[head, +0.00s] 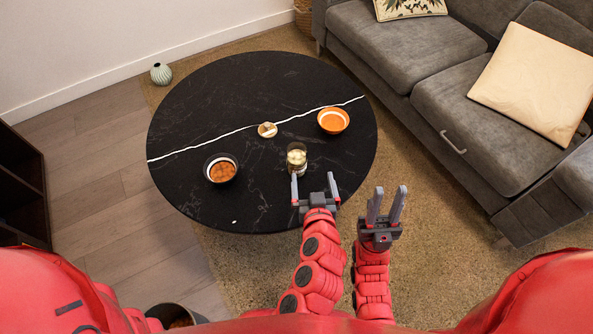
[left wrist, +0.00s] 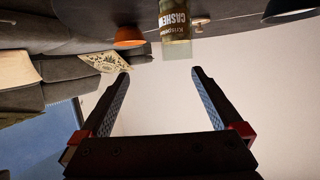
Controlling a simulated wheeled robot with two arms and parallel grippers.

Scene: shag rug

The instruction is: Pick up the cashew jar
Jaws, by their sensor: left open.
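The cashew jar (head: 297,154), a clear jar with pale contents and a light lid, stands on the round black table (head: 255,85) near its front edge. In the left wrist view the jar (left wrist: 175,25) shows its CASHEW label at the top of the picture, beyond and between the fingertips. My left gripper (head: 314,182) is open and empty at the table's front edge, just short of the jar and apart from it. It also shows in the left wrist view (left wrist: 160,72). My right gripper (head: 388,198) is open and empty, right of the left one, beyond the table edge.
An orange bowl (head: 333,120) stands right of and behind the jar. A dark bowl with orange contents (head: 221,169) stands to the left. A small wooden item (head: 267,130) lies behind the jar. A grey sofa (head: 400,45) is at the right. The table's back is clear.

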